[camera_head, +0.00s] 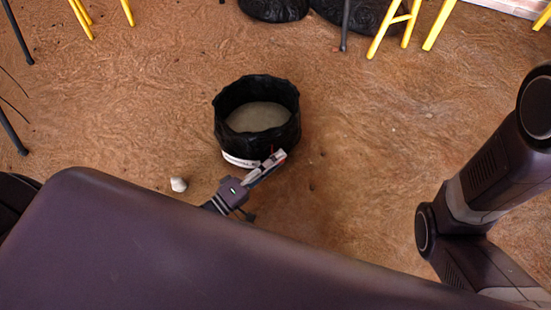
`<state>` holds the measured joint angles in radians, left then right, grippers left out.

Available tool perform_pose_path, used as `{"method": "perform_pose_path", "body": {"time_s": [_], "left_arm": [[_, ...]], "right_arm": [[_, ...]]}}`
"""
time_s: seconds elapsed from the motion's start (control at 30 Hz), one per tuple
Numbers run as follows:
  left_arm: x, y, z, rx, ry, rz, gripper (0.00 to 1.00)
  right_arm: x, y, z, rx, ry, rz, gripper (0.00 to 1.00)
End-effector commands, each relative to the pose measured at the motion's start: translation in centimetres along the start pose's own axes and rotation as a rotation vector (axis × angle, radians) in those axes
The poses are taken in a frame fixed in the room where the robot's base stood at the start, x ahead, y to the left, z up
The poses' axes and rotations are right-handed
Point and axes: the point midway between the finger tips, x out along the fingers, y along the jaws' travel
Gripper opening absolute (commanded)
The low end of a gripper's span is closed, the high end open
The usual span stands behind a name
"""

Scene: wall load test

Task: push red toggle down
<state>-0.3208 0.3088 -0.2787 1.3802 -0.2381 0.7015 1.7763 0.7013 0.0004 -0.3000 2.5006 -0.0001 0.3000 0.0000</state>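I see no red toggle that I can make out in the head view. My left gripper (274,161) is near the middle, pointing up and to the right. It overlaps the front lower edge of a round black container in the picture; I cannot tell if they touch. Its fingers look close together, but they are too small to tell open from shut. Tiny reddish spots show by the fingertips, too small to identify. My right arm is at the right edge; its gripper is out of view.
The black open container (228,120) has a white label on its front and a greyish inside. A small white lump (178,184) lies on the brown floor (370,150). Yellow legs (393,30) and black bags (274,8) stand at the top. Floor to the container's right is clear.

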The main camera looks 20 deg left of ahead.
Motion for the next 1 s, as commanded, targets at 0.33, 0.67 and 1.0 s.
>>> {"method": "perform_pose_path", "body": {"time_s": [0.33, 0.67, 1.0], "left_arm": [[-0.9, 0.1, -0.1, 0.000, -0.001, 0.003, 0.33], [-6.2, 0.0, 0.0, 0.001, -0.002, 0.001, 0.33], [-7.5, 0.1, 0.0, 0.001, 0.000, 0.004, 0.33]], "right_arm": [[-0.1, 0.1, 0.2, 0.001, -0.004, 0.005, 0.40], [0.0, 0.0, 0.1, 0.001, -0.002, 0.002, 0.40], [0.0, 0.0, 0.1, 0.000, -0.002, 0.001, 0.40]]}}
